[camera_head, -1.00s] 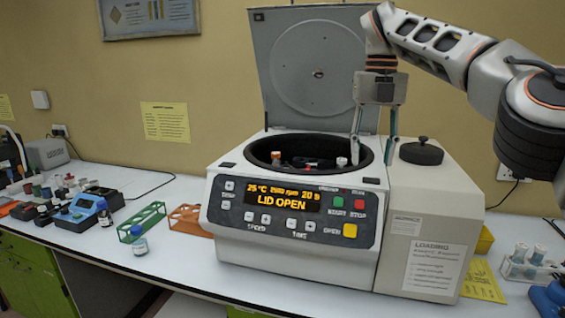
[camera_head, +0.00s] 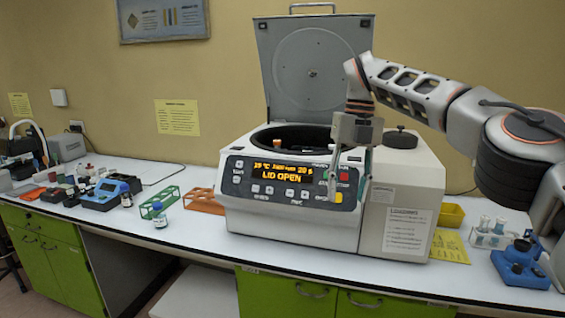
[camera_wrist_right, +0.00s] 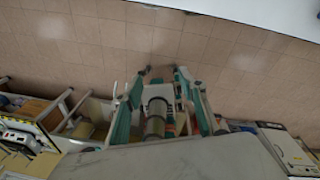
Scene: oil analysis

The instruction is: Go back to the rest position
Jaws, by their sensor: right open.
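My right gripper (camera_head: 350,190) hangs with its fingers pointing down in front of the centrifuge's front panel, at the panel's right side. Its two fingers are apart with nothing visible between them. In the right wrist view its fingers (camera_wrist_right: 160,80) are also spread. The centrifuge (camera_head: 290,212) stands on the bench with its lid (camera_head: 312,70) raised and its display reading "LID OPEN". A tube with an orange-brown top (camera_head: 277,144) shows at the left in the bowl; the gripper hides part of the bowl's right side. My left gripper is not in view.
A green rack (camera_head: 160,203), an orange rack (camera_head: 205,200) and a small bottle (camera_head: 159,215) stand left of the centrifuge. A tube rack (camera_head: 488,238), yellow tray (camera_head: 449,215) and blue device (camera_head: 522,264) are at the right. Green cabinets (camera_head: 300,295) lie below the bench.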

